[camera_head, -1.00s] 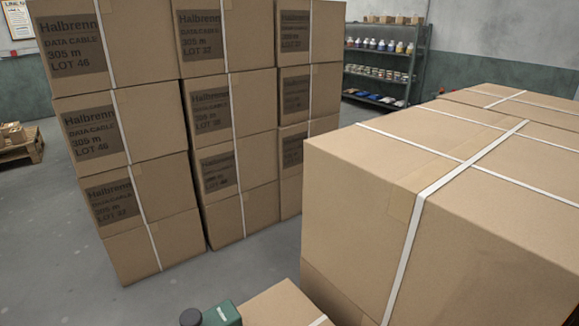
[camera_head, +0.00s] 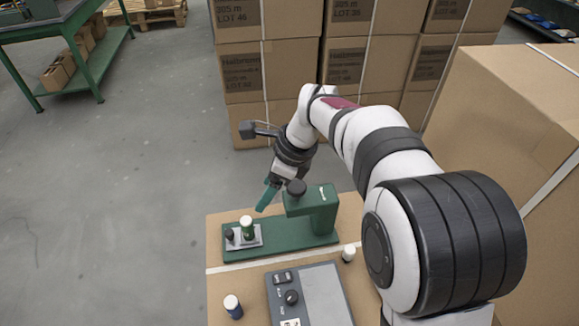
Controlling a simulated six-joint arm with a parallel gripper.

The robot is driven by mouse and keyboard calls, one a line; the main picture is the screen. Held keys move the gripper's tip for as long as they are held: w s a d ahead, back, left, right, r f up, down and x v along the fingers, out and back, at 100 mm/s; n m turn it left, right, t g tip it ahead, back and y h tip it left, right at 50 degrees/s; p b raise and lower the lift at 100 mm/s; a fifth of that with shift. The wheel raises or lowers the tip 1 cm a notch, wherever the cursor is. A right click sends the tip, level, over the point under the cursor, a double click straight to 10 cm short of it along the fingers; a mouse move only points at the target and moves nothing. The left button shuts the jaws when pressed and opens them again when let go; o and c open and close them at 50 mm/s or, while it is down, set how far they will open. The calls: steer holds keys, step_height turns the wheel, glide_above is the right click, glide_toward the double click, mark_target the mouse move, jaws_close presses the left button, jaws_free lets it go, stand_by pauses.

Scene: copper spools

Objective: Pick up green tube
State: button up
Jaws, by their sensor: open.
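A small green tube (camera_head: 248,229) with a white top stands upright on a grey plate, on the left end of a green device (camera_head: 318,212). My gripper (camera_head: 274,193) is up and to the right of the tube, apart from it, beside the device's black knob. A teal-green finger-like part points down and left from it. The gripper is open; its other finger is hard to make out. Nothing is clearly held.
A small dark piece (camera_head: 229,234) stands beside the tube. A blue tube (camera_head: 233,308) with a white top, a white-topped piece (camera_head: 348,253) and a grey control box (camera_head: 310,293) share the carton top (camera_head: 217,262). Stacked cartons (camera_head: 285,55) stand behind; a green workbench (camera_head: 85,50) is at far left.

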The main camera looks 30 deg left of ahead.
mark_target(248, 221)
steer(key=x, duration=1.5)
steer(key=shift+s+f, duration=0.1)
steer(key=shift+f, duration=0.2)
jaws_close()
